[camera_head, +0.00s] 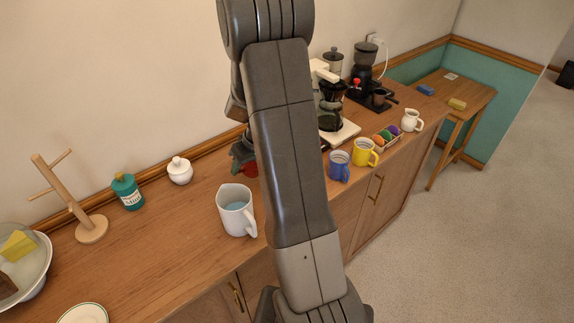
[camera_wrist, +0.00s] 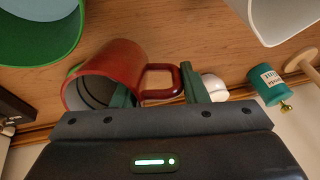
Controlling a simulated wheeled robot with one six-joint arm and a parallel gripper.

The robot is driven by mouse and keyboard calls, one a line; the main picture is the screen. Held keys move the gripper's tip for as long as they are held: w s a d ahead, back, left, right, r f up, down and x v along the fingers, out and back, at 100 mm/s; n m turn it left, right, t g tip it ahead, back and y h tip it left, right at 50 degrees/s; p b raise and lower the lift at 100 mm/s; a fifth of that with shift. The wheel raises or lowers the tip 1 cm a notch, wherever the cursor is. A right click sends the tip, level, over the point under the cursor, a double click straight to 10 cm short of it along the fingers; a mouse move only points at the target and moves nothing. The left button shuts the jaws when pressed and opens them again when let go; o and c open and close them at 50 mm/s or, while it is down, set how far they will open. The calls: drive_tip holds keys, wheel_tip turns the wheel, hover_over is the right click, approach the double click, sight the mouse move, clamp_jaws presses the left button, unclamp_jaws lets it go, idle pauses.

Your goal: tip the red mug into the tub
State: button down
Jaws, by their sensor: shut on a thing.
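The red mug (camera_wrist: 122,66) is in the wrist view between my gripper's green fingers, its open mouth toward the lower left and its handle to the right. My gripper (camera_wrist: 158,78) is shut on the mug, with a finger on either side of the handle. In the head view, a little of the red mug (camera_head: 250,169) shows behind my arm beside my gripper (camera_head: 241,154). A green tub (camera_wrist: 66,42) with a pale blue-grey inside stands close to the mug's upper left in the wrist view. My arm seems to hide the tub in the head view.
A white jug (camera_head: 234,212) stands in front of my gripper. A white lidded pot (camera_head: 180,171), teal canister (camera_head: 128,192) and wooden mug tree (camera_head: 92,228) stand to the left. Blue (camera_head: 339,169) and yellow (camera_head: 365,153) mugs and a coffee maker (camera_head: 345,132) stand to the right.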

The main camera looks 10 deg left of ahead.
drive_tip(key=shift+w+a+f+h+p, duration=0.1)
drive_tip(key=shift+a+f+h+p, duration=0.15)
drive_tip(key=shift+a+f+h, duration=0.8)
drive_tip(key=shift+w+a+f+h+p, duration=0.1)
drive_tip(key=shift+a+f+h+p, duration=0.1)
drive_tip(key=shift+a+f+h, duration=0.75)
drive_tip(key=shift+h, duration=0.5)
drive_tip(key=shift+d+r, duration=0.15)
drive_tip(key=shift+r, duration=1.3)
drive_tip(key=shift+d+r, duration=0.1)
drive_tip(key=shift+r, duration=1.3)
